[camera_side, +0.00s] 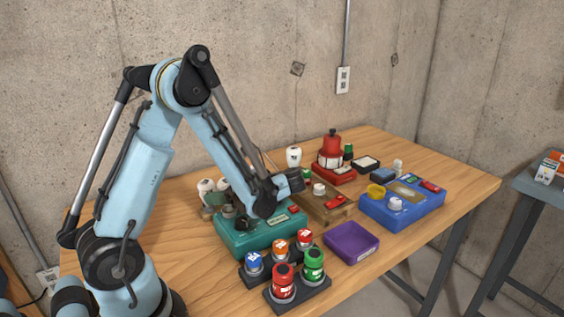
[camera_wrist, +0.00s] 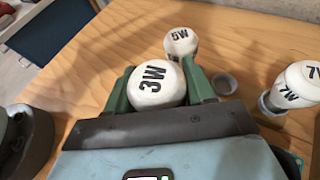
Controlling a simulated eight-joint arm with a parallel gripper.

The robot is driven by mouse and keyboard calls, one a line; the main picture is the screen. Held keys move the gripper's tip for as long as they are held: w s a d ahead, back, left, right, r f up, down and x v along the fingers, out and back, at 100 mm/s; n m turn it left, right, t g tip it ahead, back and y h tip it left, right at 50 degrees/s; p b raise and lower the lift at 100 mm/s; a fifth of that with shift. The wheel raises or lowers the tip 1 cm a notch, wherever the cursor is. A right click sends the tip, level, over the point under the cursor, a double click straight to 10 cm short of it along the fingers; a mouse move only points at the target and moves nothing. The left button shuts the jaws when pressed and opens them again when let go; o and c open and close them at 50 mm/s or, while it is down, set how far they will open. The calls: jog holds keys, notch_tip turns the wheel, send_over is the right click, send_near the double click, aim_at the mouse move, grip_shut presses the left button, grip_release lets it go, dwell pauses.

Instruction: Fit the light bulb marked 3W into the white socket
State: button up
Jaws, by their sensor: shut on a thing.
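The light bulb marked 3W (camera_wrist: 150,86) is white and round, with its black marking facing the wrist camera. My gripper (camera_wrist: 158,88) has its green fingers closed on both sides of it. The bulb's base is hidden. In the side view my gripper is mostly hidden behind my forearm, near the teal box, and I cannot pick out the 3W bulb for sure. A white round fitting (camera_side: 319,188) sits on the brown box, and another white round fitting (camera_side: 395,204) sits on the blue box. I cannot tell which is the white socket.
A 5W bulb (camera_wrist: 181,42) stands just beyond the held one. A 7W bulb (camera_wrist: 292,88) stands at right, near an empty grey ring (camera_wrist: 224,84). The teal box (camera_side: 262,236), blue box (camera_side: 408,214), purple tray (camera_side: 351,243) and red device (camera_side: 333,160) crowd the table.

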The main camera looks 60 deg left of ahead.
jog(key=shift+f, duration=0.4)
jog(key=o, duration=0.8)
jog(key=shift+c, duration=0.2)
jog(key=w+d+t, duration=0.1)
jog(key=d, duration=0.1)
jog(key=w+d+r+n+t, duration=0.1)
jog(key=d, duration=0.1)
jog(key=w+d+r+n+t, duration=0.1)
jog(key=shift+w+d+r, duration=0.1)
jog(key=shift+w+d, duration=0.25)
jog(key=shift+d, duration=0.05)
jog(key=shift+w+d+r+n+t+h, duration=0.1)
jog(key=shift+w+d+n+t+h, duration=0.1)
jog(key=shift+t+h, duration=0.25)
jog(key=shift+w+d+r+n+t+h, duration=0.1)
jog(key=shift+d+n+t+h, duration=0.1)
jog(key=shift+t+h, duration=0.25)
jog(key=d+n+t+h, duration=0.1)
jog(key=d, duration=0.1)
jog(key=d+n+t+h, duration=0.1)
jog(key=t+h, duration=0.1)
jog(key=d+r+t+h, duration=0.1)
jog(key=d+t, duration=0.1)
jog(key=shift+w+d+n, duration=0.25)
jog(key=shift+d+n, duration=0.05)
jog(key=shift+n, duration=0.1)
jog(key=d+r+n+t+h, duration=0.3)
jog(key=d+n+t+h, duration=0.2)
jog(key=d, duration=0.3)
jog(key=shift+n, duration=0.3)
